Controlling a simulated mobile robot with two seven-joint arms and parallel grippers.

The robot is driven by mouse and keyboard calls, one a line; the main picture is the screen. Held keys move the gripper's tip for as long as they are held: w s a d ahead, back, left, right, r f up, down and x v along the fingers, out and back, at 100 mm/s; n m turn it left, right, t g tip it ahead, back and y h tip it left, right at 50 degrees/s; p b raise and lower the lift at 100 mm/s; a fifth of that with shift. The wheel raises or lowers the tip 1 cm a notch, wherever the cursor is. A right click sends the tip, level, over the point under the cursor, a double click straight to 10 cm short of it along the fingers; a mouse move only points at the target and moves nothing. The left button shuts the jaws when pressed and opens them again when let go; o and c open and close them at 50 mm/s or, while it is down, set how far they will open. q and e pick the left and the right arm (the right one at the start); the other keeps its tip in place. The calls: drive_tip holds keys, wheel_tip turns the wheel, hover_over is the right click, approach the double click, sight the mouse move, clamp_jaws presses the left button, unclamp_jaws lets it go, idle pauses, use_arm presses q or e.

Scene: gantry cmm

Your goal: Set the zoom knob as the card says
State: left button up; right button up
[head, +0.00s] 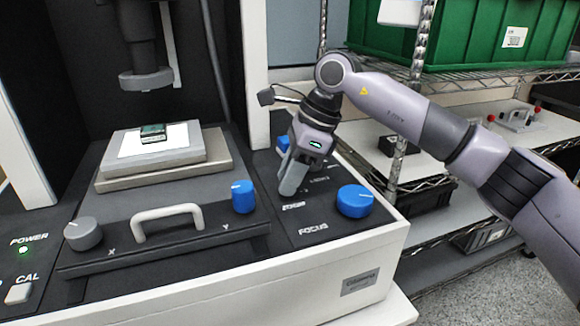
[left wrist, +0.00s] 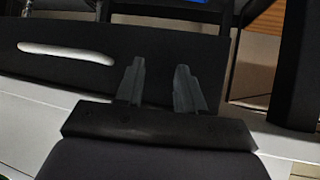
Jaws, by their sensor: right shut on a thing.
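My right gripper (head: 290,180) points down at the right side of the machine's dark control panel (head: 320,232), just behind the ZOOM label (head: 293,206). It is shut on the zoom knob, which its fingers hide; the pointer cannot be read. A large blue FOCUS knob (head: 355,201) stands to the right and nearer. My left gripper (left wrist: 159,70) shows only in the left wrist view, its two fingers apart with nothing between them. No readable card with a zoom setting shows.
A blue Y knob (head: 243,196), a grey X knob (head: 83,233) and a white handle (head: 166,215) are left of my right gripper. Wire shelves stand at right.

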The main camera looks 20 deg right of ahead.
drive_tip(key=shift+n, duration=0.5)
drive_tip(key=o, duration=1)
drive_tip(key=shift+o, duration=0.2)
drive_tip(key=v, duration=0.7)
